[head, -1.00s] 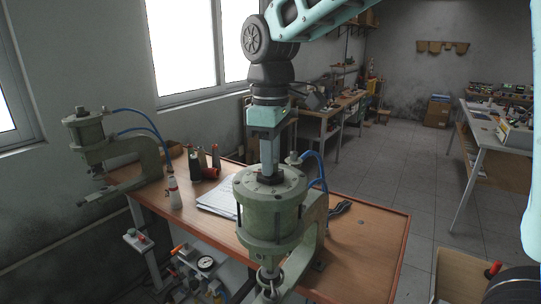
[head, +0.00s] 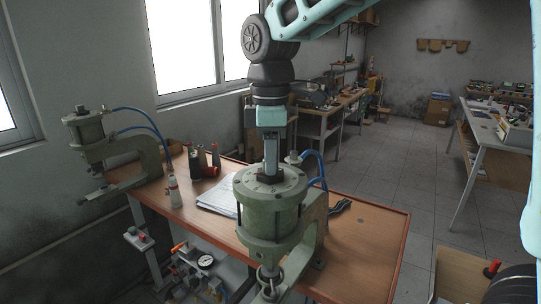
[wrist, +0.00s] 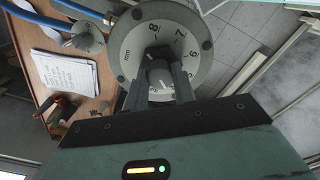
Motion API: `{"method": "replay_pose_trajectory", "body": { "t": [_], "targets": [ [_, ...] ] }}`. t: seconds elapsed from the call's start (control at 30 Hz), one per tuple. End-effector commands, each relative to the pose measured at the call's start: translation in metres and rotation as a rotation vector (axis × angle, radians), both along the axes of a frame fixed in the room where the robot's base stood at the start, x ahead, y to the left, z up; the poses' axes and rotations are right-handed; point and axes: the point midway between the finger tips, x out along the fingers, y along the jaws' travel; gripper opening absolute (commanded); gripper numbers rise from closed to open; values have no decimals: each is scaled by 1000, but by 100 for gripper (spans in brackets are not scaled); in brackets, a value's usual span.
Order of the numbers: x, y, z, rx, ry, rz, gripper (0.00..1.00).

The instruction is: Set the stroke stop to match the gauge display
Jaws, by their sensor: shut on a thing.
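The nearer green press (head: 270,215) stands upright on the bench, its round top plate facing up. My gripper (head: 270,175) points straight down at the plate's centre. In the wrist view my gripper (wrist: 163,82) has one finger on each side of the stop knob (wrist: 160,70) and is shut on it. The plate's dial (wrist: 137,45) shows 8, 7 and 6 and "mm" around the knob; the fingers hide its near part. A small round white-faced gauge (head: 205,262) sits below the bench's front edge; its reading is too small to tell.
A second green press (head: 95,145) stands at the bench's left end. Blue hoses (head: 318,165) curve beside the nearer press. Papers (head: 215,198), bottles and a red-capped tool lie on the bench (head: 370,245). Its right part is mostly clear.

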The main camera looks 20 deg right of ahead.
Motion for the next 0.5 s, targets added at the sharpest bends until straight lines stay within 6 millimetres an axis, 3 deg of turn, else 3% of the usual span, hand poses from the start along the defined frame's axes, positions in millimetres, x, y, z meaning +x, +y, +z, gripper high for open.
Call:
{"method": "replay_pose_trajectory", "body": {
  "t": [0.1,0.13,0.2,0.5],
  "targets": [
    [1,1,2,2,-7,-1,4],
    [1,1,2,2,-7,-1,29],
    [1,1,2,3,-6,-1,48],
    [0,0,1,1,-3,-1,48]
  ]
}}
